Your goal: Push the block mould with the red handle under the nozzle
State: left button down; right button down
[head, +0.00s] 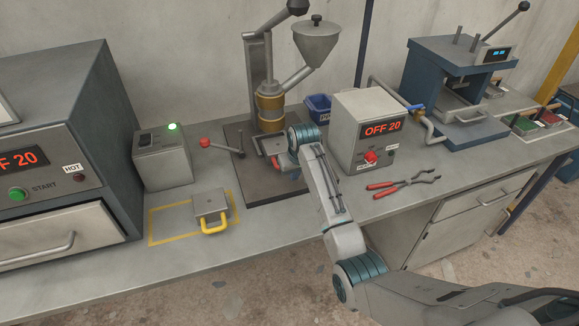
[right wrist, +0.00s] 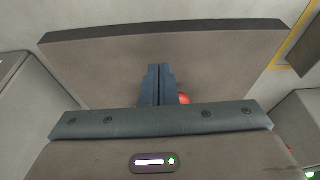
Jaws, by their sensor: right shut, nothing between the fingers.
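The block mould (head: 270,145) is a grey block on the dark base plate (head: 265,192) of the press, at the foot of the brass-coloured barrel (head: 270,105). My right arm hides part of it, and I cannot tell whether it is centred under the nozzle. Its red handle (head: 279,162) points toward the front, beside my right gripper. In the right wrist view my right gripper (right wrist: 158,72) is shut and empty over the plate. A bit of the red handle (right wrist: 184,99) shows just right of the fingers; contact cannot be told. My left gripper is out of view.
A mould with a yellow handle (head: 210,203) lies in a yellow-marked square left of the plate. A grey control box (head: 362,125) stands close right of my arm, with red-handled tongs (head: 400,185) in front. A red-knobbed lever (head: 205,143) lies left of the press.

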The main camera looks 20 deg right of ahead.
jog(key=shift+x, duration=1.05)
jog(key=shift+w+p, duration=0.45)
jog(key=shift+w, duration=0.6)
jog(key=shift+w+a+f, duration=0.1)
jog(key=shift+w+f, duration=0.05)
jog(key=shift+w, duration=0.8)
